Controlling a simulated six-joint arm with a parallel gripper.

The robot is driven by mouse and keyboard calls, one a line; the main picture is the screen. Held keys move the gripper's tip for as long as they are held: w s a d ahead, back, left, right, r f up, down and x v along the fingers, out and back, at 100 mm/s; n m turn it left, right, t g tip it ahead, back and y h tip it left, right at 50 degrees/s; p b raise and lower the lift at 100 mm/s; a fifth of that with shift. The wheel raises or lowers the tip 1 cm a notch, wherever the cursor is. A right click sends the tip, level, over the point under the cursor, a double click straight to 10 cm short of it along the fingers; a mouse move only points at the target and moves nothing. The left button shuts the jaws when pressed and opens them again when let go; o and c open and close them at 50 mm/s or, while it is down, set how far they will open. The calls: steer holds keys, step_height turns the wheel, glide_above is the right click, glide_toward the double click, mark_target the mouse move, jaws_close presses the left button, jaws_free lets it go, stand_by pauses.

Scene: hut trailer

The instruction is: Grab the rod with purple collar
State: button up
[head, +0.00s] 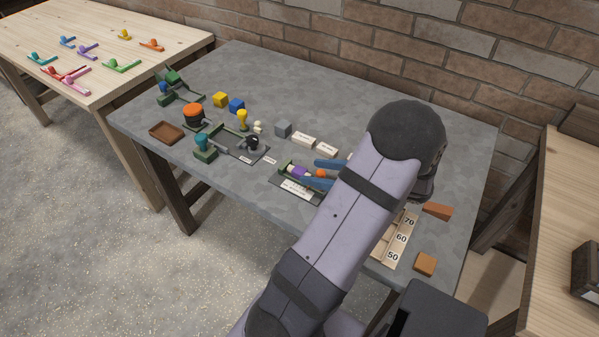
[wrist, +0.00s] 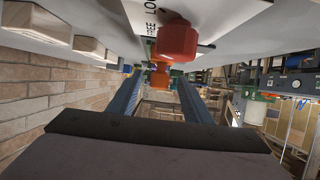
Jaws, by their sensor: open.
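A purple collar (head: 298,172) shows on a dark green and black stand (head: 287,185) with a white label, near the front middle of the grey table. An orange knob-like part (head: 320,173) is just right of the collar. I cannot tell whether it belongs to the same rod. My gripper (head: 309,172) is open, its two blue fingers on either side of this spot, low over the table. In the wrist view, my gripper (wrist: 157,77) has a gap between its fingers, with orange-red parts (wrist: 176,40) ahead and above. Contact is not clear, and my arm hides the area to the right.
White labelled blocks (head: 304,138) and a grey cube (head: 283,129) stand behind the gripper. Left are a black-knobbed fixture (head: 252,143) and a yellow-topped piece (head: 242,118). A numbered board (head: 401,238) and wooden blocks (head: 425,264) lie right.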

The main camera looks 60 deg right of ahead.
mark_target(298, 169)
steer(key=shift+p+x, duration=0.35)
steer(key=shift+x, duration=2.25)
steer(key=shift+d+f, duration=0.1)
steer(key=shift+c, duration=0.6)
steer(key=c, duration=1)
